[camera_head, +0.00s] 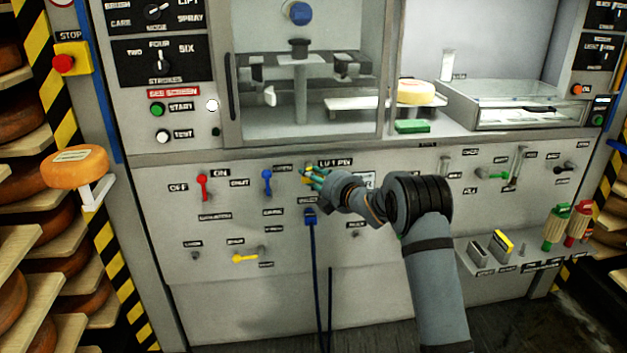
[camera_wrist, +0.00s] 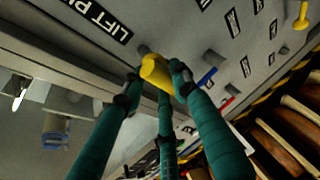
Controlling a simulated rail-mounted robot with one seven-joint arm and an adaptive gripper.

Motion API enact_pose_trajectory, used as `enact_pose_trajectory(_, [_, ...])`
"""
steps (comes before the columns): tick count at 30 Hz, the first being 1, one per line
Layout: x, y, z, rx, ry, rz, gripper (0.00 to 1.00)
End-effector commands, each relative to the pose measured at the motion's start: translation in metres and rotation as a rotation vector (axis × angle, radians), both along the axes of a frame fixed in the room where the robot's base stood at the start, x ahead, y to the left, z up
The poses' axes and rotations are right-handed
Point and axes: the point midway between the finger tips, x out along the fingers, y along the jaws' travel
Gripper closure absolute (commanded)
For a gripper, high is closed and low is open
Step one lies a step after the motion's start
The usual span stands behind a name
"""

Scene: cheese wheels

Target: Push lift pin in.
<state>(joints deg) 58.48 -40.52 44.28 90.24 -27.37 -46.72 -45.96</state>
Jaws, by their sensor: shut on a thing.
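The lift pin (camera_wrist: 155,69) is a yellow knob on the grey panel, just below the black "LIFT PIN" label (camera_wrist: 98,18) in the wrist view. In the head view the yellow pin (camera_head: 308,172) shows small beside my gripper's fingertips. My gripper (camera_wrist: 158,82) has green fingers and is closed around the yellow knob. In the head view my gripper (camera_head: 316,178) reaches the panel from the right, and its fingers partly hide the pin. How deep the pin sits in the panel cannot be told.
A red lever (camera_head: 202,187) and a blue lever (camera_head: 267,181) stand left of the pin. A blue plug (camera_head: 310,216) with a hanging cable is just below. A glass-fronted chamber (camera_head: 300,80) is above. An orange cheese wheel (camera_head: 75,167) sits at the far left.

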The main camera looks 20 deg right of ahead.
Motion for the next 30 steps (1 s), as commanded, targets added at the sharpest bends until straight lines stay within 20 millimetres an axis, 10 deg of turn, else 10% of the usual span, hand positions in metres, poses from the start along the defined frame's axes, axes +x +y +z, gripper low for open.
enact_pose_trajectory(9, [0.006,0.0106,-0.0062,0.002,0.012,0.019,1.0])
enact_pose_trajectory(10, [0.006,0.0106,-0.0062,0.002,0.012,0.019,0.7])
enact_pose_trajectory(17, [0.006,0.0094,-0.0052,0.001,0.009,0.017,0.57])
enact_pose_trajectory(30, [0.0055,0.0039,-0.0018,0.0,0.003,0.008,0.55])
